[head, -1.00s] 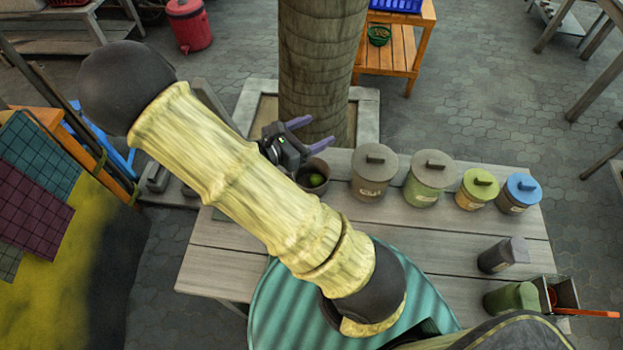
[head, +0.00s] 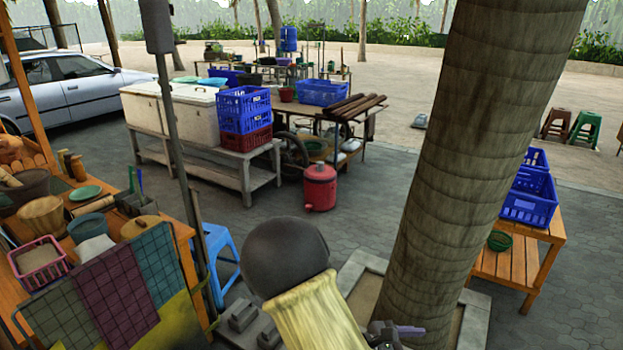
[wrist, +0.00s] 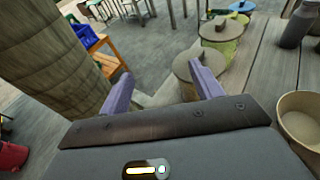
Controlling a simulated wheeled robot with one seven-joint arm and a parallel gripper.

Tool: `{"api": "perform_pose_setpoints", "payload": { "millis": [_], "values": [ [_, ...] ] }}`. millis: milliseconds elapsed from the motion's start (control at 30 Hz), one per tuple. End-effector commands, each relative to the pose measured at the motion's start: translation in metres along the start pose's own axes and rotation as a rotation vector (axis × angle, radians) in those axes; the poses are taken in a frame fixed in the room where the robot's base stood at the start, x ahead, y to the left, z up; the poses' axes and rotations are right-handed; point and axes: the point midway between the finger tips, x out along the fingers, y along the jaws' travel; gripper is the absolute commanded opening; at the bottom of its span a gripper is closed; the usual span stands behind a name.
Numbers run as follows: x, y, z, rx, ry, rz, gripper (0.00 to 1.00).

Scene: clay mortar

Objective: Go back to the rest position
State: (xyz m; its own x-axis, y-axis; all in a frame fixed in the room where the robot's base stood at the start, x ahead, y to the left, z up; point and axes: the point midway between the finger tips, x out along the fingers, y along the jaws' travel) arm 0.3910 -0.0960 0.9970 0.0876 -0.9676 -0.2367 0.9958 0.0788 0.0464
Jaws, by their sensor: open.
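My gripper (wrist: 160,92) shows in the wrist view with its two purple fingers spread apart and nothing between them. Past the fingers are the ground and the edge of a grey plank table (wrist: 262,62) with lidded jars. In the head view only a small part of my gripper (head: 398,331) shows at the bottom edge, beside the palm trunk (head: 480,150). My arm reaches up from the bottom of that view. The table is out of the head view.
In the wrist view a tan bowl (wrist: 300,122) stands at the right and a lidded jar (wrist: 197,72) behind the right finger. In the head view an orange rack (head: 512,262) with blue crates is right of the trunk. A red drum (head: 320,187) stands on open paving.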

Motion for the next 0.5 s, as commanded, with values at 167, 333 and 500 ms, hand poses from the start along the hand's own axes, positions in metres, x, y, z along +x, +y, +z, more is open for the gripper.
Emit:
{"api": "perform_pose_setpoints", "payload": {
  "millis": [167, 333, 500],
  "values": [
    [-0.002, -0.045, -0.005, 0.226, 0.255, -0.252, 0.65],
    [-0.029, -0.072, -0.014, 0.515, 0.529, -0.500, 0.65],
    [-0.065, -0.072, -0.010, 0.842, 0.776, -0.707, 0.65]
  ]
}}
